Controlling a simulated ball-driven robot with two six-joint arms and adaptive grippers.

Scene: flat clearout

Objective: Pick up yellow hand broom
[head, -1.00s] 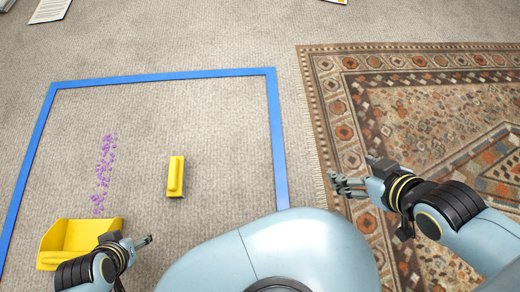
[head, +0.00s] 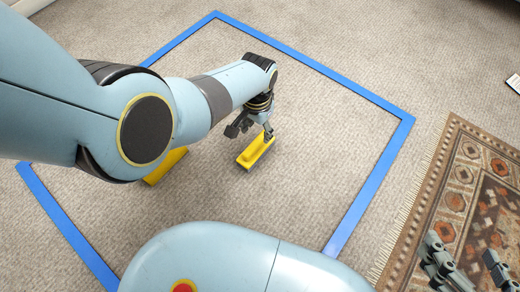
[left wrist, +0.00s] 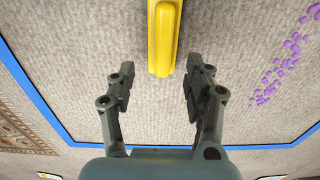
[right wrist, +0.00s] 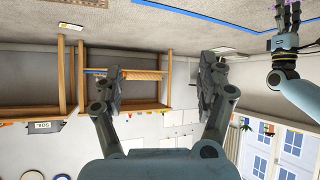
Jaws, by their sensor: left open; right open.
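The yellow hand broom (head: 257,150) lies on the carpet inside the blue outline. In the left wrist view the broom (left wrist: 163,38) runs down from the top edge, its near end lying between the lines of the two fingers. My left gripper (head: 252,131) is open just above the broom. In the left wrist view its open fingers (left wrist: 161,68) have nothing between them that I can see gripped. My right gripper (head: 462,248) is open and empty at the lower right, over the rug. The right wrist view shows its spread fingers (right wrist: 161,70).
A yellow dustpan (head: 165,167) is mostly hidden behind my left arm. Purple bits (left wrist: 275,82) lie on the carpet beside the broom. Blue tape (head: 375,175) bounds the area. A patterned rug (head: 470,190) lies to the right. The carpet right of the broom is clear.

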